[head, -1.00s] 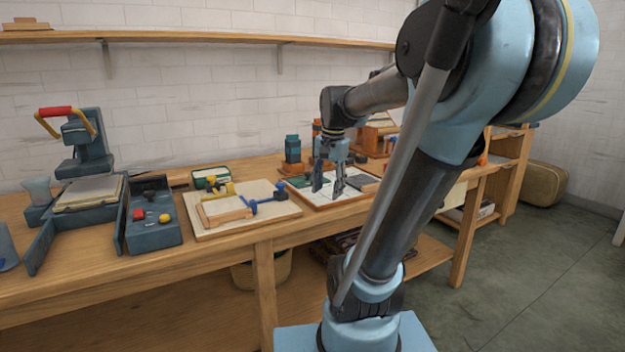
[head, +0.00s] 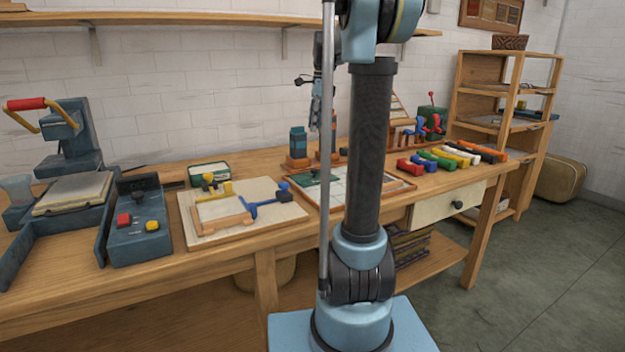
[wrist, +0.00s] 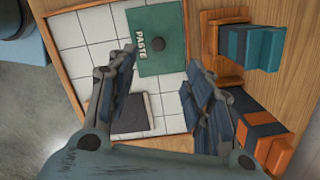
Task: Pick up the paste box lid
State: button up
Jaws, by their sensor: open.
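The paste box lid (wrist: 160,25) is a flat green square with the word PASTE and a dark round knob. It lies on the white gridded tray (wrist: 66,31) in the wrist view; in the head view a green patch of it (head: 312,178) shows beside my arm. My gripper (wrist: 161,57) is open and empty. Its two fingers are spread either side of the lid's near part in the wrist view. The head view shows my gripper (head: 317,112) raised well above the tray, partly hidden by my arm.
A dark square block (wrist: 130,114) lies on the tray near the left finger. A teal block stand (wrist: 262,48) and an orange-and-dark one (wrist: 254,130) stand right of the tray. A board with coloured tools (head: 268,225) and a small green-sided box (head: 209,168) are to the left.

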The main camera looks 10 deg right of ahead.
send_over(315, 170)
jog(key=d, duration=0.1)
jog(key=f, duration=1)
jog(key=shift+w+d+f, duration=0.1)
jog(key=shift+w+f, duration=0.2)
jog(key=shift+f, duration=0.1)
jog(key=shift+s+a+f, duration=0.1)
jog(key=shift+a+f, duration=0.1)
jog(key=shift+f, duration=0.8)
jog(key=shift+w+a+f, duration=0.1)
jog(key=shift+a+f, duration=0.05)
jog(key=shift+f, duration=0.85)
jog(key=shift+s+a+f, duration=0.1)
jog(key=shift+a+f, duration=0.1)
jog(key=shift+f, duration=0.8)
grip_shut()
